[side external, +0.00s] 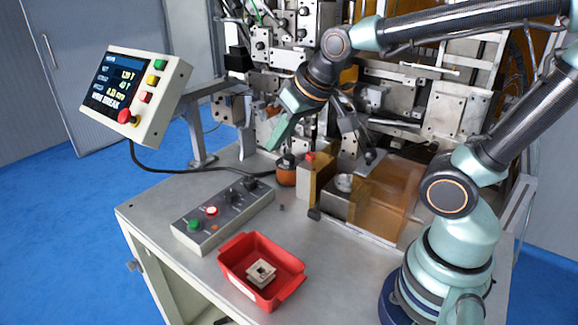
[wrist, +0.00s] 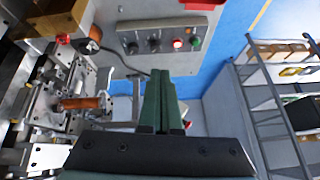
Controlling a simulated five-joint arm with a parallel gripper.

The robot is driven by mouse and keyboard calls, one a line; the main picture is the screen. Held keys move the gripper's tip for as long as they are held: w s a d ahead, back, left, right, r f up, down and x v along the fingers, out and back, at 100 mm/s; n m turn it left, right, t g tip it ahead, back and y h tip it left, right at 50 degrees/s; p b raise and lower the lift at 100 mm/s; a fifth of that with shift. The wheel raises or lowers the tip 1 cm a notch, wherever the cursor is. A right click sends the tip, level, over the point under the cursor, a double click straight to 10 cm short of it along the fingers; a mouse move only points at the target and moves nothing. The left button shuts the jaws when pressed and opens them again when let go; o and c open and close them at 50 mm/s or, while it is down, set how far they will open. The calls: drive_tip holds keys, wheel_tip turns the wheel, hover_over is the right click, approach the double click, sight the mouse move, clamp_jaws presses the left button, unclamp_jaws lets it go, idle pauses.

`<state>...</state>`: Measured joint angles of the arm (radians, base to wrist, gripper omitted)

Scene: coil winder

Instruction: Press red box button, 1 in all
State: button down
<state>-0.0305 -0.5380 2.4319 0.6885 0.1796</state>
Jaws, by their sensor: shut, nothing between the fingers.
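A grey control box (side external: 222,215) lies on the table, with a green button, a red button (side external: 211,210), an orange light and several dark knobs on top. In the wrist view the box (wrist: 150,40) is near the top, and its red button (wrist: 178,43) shows beside the green one. My gripper (side external: 272,146) is above the table, behind and to the right of the box, well apart from it. Its green fingers (wrist: 160,75) are shut together and empty, and they do not touch the button.
A red tray (side external: 232,246) with a small pale part stands in front of the box. A tilted control panel (side external: 150,120) with its own red buttons is at the left. The coil winder (side external: 400,105) fills the back. A copper coil (side external: 286,172) stands behind the box.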

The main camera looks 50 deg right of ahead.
drive_tip(key=w+a+f+m+t, duration=0.1)
drive_tip(key=w+a+f+m, duration=0.2)
drive_tip(key=w, duration=0.5)
drive_tip(key=m+t+y, duration=0.1)
drive_tip(key=m+t, duration=0.1)
drive_tip(key=m, duration=0.1)
hover_over(215, 213)
wheel_tip(215, 213, down, 6)
drive_tip(key=shift+a+r, duration=0.1)
drive_tip(key=shift+r, duration=0.05)
drive_tip(key=shift+f, duration=4.45)
drive_tip(key=shift+f, duration=0.15)
drive_tip(key=shift+f, duration=0.25)
drive_tip(key=shift+f, duration=0.4)
drive_tip(key=shift+r, duration=0.85)
